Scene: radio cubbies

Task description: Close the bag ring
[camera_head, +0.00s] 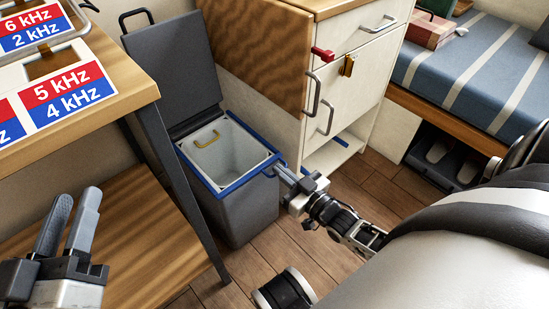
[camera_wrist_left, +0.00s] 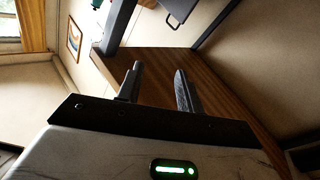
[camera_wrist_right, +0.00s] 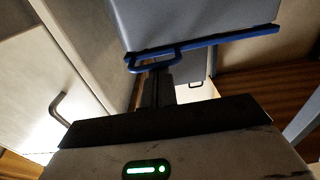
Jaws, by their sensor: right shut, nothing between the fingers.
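The grey bin (camera_head: 248,213) stands on the floor with its dark lid (camera_head: 172,68) raised. A blue bag ring (camera_head: 238,183) appears to lie flat around the bin's rim. A small blue loop on its right side also shows in the right wrist view (camera_wrist_right: 140,68). My right gripper (camera_head: 285,175) is shut and empty, its fingertips at this loop. I cannot tell whether they touch it or sit under it; in the right wrist view the fingers (camera_wrist_right: 157,82) overlap the loop. My left gripper (camera_head: 78,197) is open and empty at the lower left, far from the bin.
A desk with frequency signs (camera_head: 62,92) stands left of the bin, its leg close to the bin's side. Bare floor (camera_head: 275,250) lies in front.

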